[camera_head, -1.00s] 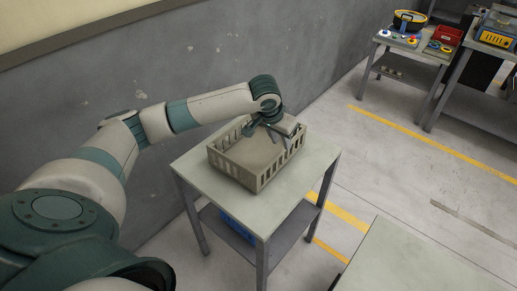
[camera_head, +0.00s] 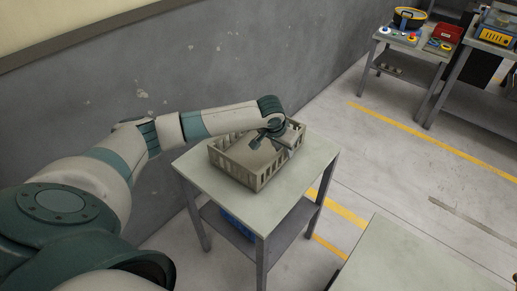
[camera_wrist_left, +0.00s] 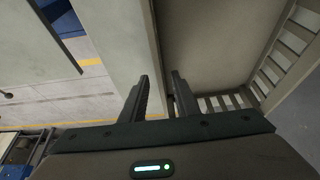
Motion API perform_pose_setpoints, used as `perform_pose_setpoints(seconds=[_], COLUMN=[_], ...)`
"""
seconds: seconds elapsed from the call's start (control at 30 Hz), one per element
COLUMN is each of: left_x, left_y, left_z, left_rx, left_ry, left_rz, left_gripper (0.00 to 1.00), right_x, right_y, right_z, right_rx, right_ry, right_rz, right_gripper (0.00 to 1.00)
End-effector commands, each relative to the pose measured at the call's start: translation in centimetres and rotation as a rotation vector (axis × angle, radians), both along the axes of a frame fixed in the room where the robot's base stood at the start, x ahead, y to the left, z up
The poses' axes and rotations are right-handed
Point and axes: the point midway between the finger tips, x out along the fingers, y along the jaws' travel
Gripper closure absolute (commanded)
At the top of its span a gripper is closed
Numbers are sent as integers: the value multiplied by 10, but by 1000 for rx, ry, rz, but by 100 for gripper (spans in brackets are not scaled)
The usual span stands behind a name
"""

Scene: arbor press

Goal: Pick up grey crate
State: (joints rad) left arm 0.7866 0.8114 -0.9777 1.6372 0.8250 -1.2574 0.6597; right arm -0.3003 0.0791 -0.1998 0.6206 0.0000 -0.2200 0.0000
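The grey crate (camera_head: 232,168) stands on a small grey table (camera_head: 205,179) in the head view. It has slatted walls and an open top. My left gripper (camera_head: 273,143) is at the crate's far right side, close to the rim. In the left wrist view the two fingers of the left gripper (camera_wrist_left: 160,85) are apart, one on each side of the line of a crate wall. The crate's floor (camera_wrist_left: 220,45) and slatted wall (camera_wrist_left: 282,55) show to the right. Whether the fingers touch the wall cannot be told. My right gripper is not in view.
A blue item (camera_head: 236,224) lies on the table's lower shelf. Another grey tabletop (camera_head: 415,262) is at the bottom right. A grey wall (camera_head: 130,75) runs behind the crate table. Workbenches with a red box (camera_head: 446,34) stand at the back right. The floor between is clear.

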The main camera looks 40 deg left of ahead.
Motion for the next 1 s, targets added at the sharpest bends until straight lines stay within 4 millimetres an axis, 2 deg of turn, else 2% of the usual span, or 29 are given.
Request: perform_pose_setpoints(seconds=[0.17,0.4,0.9,0.93,1.0], left_x=[5,14,15,15,15], left_y=[2,2,2,2,2], left_z=[-16,-38,-40,-40,-40], left_rx=[1,1,0,0,0], left_ry=[4,2,0,0,0], left_rz=[1,0,0,0,0], left_gripper=[72,72,72,74,91], right_x=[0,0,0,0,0], right_y=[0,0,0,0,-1], right_z=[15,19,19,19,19], right_rx=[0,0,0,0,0], right_ry=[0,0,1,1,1], right_rz=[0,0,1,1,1], right_gripper=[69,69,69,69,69])
